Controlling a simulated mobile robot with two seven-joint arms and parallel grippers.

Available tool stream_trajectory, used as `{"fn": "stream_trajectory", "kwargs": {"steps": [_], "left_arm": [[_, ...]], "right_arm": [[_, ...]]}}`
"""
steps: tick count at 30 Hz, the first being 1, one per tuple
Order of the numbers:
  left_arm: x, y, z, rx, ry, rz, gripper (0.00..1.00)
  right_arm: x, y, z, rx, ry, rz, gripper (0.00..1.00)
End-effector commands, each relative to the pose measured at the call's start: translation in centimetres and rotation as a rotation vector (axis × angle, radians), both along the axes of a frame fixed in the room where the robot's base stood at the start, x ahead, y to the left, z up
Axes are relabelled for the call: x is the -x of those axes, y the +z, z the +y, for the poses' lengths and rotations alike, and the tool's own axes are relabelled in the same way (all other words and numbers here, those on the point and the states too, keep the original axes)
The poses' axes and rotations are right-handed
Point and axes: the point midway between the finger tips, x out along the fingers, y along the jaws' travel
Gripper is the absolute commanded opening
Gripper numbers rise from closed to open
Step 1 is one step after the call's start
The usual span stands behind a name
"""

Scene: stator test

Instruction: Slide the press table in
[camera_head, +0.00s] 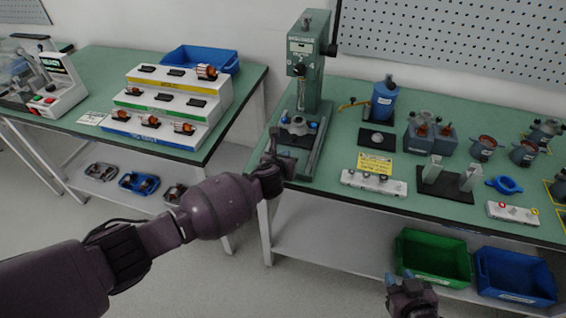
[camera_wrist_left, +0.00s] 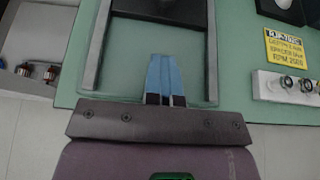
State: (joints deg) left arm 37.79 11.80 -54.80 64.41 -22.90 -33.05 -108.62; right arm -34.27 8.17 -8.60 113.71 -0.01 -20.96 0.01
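The green-grey press (camera_head: 308,60) stands at the left end of the right bench. Its press table (camera_head: 298,126), with blue knobs, sits low under the head, between the base rails (camera_head: 311,155). My left gripper (camera_head: 273,142) is at the front left of the press base. In the left wrist view its two blue fingers (camera_wrist_left: 165,72) lie side by side, shut, with nothing seen between them. They are over the open front part of the rail frame (camera_wrist_left: 92,60). A dark part (camera_wrist_left: 180,8) shows beyond the fingertips.
A yellow sign (camera_head: 375,163) and a white fixture (camera_head: 374,183) stand right of the press. Green (camera_head: 433,257) and blue (camera_head: 516,276) bins are below the bench. A gap separates the left bench (camera_head: 100,60).

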Motion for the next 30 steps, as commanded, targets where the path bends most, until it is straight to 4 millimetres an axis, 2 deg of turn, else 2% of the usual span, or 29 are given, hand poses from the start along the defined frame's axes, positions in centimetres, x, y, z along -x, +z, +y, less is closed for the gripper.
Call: {"fn": "stream_trajectory", "kwargs": {"steps": [13, 24, 30], "left_arm": [[-0.5, 0.0, -0.1, 0.0, 0.001, 0.0, 0.0], [-2.5, -0.1, -0.8, 0.0, 0.0, 0.0, 0.0], [-2.8, 0.0, -0.9, 0.001, 0.0, 0.0, 0.0]], "right_arm": [[0.3, -0.4, 0.0, 0.001, -0.001, 0.006, 0.37], [0.8, -1.9, -0.1, 0.0, -0.004, 0.019, 0.37], [0.6, -1.8, -0.1, 0.0, -0.003, 0.015, 0.37]]}}
